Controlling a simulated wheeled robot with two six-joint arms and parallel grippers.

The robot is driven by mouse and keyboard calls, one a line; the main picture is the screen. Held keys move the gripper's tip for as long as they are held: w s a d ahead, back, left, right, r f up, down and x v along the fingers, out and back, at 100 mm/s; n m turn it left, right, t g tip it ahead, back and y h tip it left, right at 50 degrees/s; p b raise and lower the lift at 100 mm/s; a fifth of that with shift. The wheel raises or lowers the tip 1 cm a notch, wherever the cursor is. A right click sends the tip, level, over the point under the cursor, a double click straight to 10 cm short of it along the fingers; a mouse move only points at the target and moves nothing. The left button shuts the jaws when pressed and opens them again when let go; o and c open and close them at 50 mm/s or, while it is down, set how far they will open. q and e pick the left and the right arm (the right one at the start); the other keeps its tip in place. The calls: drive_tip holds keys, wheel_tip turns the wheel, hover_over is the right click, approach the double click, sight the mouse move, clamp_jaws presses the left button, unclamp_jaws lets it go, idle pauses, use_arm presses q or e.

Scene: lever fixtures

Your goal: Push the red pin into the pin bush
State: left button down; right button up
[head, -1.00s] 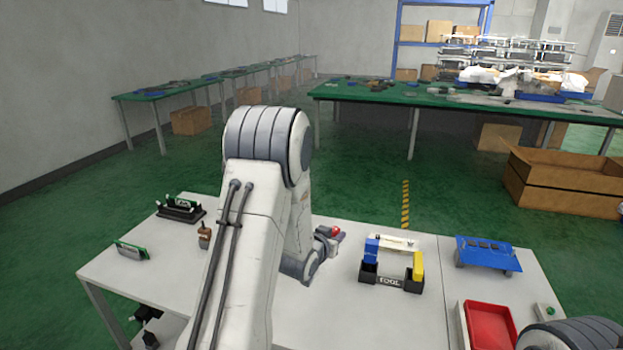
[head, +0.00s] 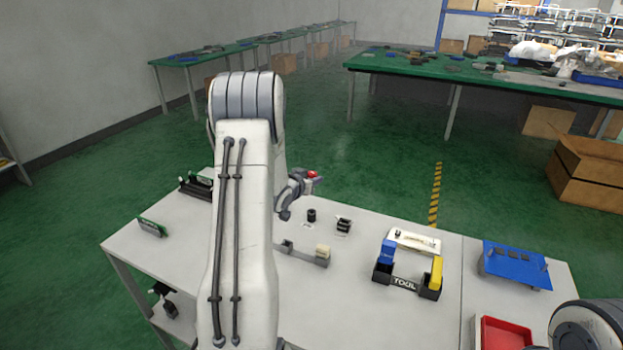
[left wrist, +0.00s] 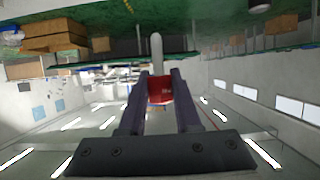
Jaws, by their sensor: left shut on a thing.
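My left gripper (head: 311,182) is beyond the table's far edge in the head view, appearing raised. It is shut on the red pin (head: 313,174), whose red part shows at the fingertips. In the left wrist view the red part (left wrist: 160,88) sits between the two fingers, and a pale grey shaft points away from them. A small black cylinder (head: 311,215) stands on the table below the gripper, with a dark stacked piece (head: 344,225) to its right. I cannot tell which is the pin bush. The pin is apart from both. My right gripper is not in view.
A grey bracket with a cream block (head: 323,251) lies nearer on the table (head: 340,310). The black tool holder (head: 405,284), a blue stand (head: 515,264) and a red tray (head: 503,334) are to the right. A green board (head: 152,228) stands left.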

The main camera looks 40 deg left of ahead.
use_arm(q)
drive_tip(key=shift+s+f+b, duration=0.15)
drive_tip(key=shift+f+b, duration=2.25)
drive_tip(key=shift+f, duration=0.5)
drive_tip(key=shift+f+b, duration=1.25)
drive_tip(key=shift+f, duration=0.25)
drive_tip(key=shift+r+p, duration=0.95)
drive_tip(key=shift+r, duration=0.3)
drive_tip(key=shift+f+b, duration=1.2)
drive_tip(key=shift+f, duration=0.2)
drive_tip(key=c, duration=0.5)
unclamp_jaws()
drive_tip(key=shift+c, duration=0.2)
